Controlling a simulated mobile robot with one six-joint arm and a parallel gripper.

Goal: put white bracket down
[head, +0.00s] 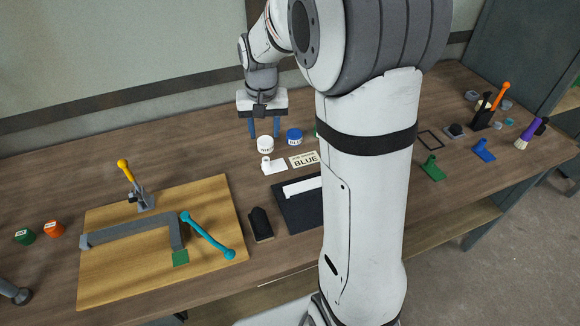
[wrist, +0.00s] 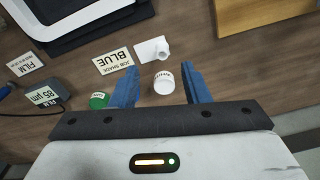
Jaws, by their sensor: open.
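The white bracket (head: 273,166), a flat plate with a short round boss, lies on the wooden table, left of the "BLUE" job shade card (head: 304,160). In the wrist view the bracket (wrist: 150,49) lies just beyond the fingertips, and nothing holds it. My gripper (head: 264,133) is open, its two blue fingers pointing down above the table behind the bracket. In the wrist view a white jar (wrist: 163,82) shows between the spread fingers of my gripper (wrist: 162,76); whether they touch it I cannot tell.
A blue-lidded jar (head: 294,136) stands right of the white jar. A dark tray (head: 290,211) with a white strip is in front. A wooden board (head: 215,195) with a grey frame lies left. My arm hides the table's middle right.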

